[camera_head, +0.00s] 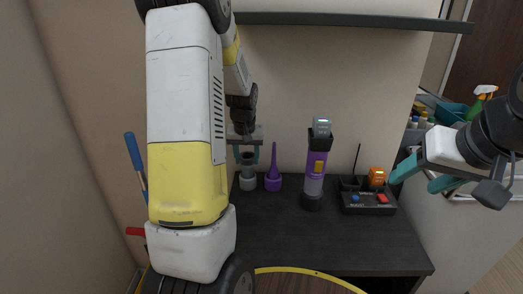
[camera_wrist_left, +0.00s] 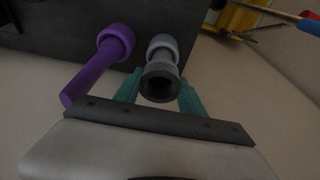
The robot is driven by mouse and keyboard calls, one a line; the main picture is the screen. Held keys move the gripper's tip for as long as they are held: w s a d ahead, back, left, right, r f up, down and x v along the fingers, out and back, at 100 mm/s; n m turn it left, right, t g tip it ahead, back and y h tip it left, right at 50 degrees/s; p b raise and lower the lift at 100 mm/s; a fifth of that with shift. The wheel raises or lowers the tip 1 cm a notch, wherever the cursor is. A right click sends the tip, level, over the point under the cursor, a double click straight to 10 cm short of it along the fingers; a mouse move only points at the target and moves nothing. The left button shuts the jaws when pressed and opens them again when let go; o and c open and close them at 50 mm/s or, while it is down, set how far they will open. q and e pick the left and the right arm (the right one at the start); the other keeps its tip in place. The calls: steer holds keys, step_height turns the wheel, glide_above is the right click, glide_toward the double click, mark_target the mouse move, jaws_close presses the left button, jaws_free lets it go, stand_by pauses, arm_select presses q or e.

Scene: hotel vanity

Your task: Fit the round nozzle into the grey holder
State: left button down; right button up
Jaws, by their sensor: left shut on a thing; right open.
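The round nozzle (camera_head: 248,159) is dark grey with a round open mouth facing up. My left gripper (camera_head: 247,156) is shut on it, one teal finger on each side. The nozzle also shows between the fingers in the left wrist view (camera_wrist_left: 160,84). The grey holder (camera_head: 247,183) stands on the dark counter directly below the nozzle, and it also shows in the left wrist view (camera_wrist_left: 163,43). The nozzle's lower end lines up with the holder; I cannot tell how deep it sits. My right gripper (camera_head: 411,183) is open and empty at the right.
A purple pointed nozzle (camera_head: 274,159) stands in a purple holder (camera_head: 273,184) close beside the grey one. A purple and grey handheld vacuum (camera_head: 316,170) and a black tray (camera_head: 368,207) with small items stand further right. The front counter is clear. A shelf (camera_head: 350,22) spans above.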

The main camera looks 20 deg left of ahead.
arm_select(q)
steer(key=shift+f, duration=0.35)
stand_by(0.7)
steer(key=c, duration=0.6)
jaws_free()
steer(key=v, duration=0.7)
steer(key=shift+w, duration=0.1)
steer(key=shift+s+r, duration=0.2)
steer(key=shift+r, duration=0.2)
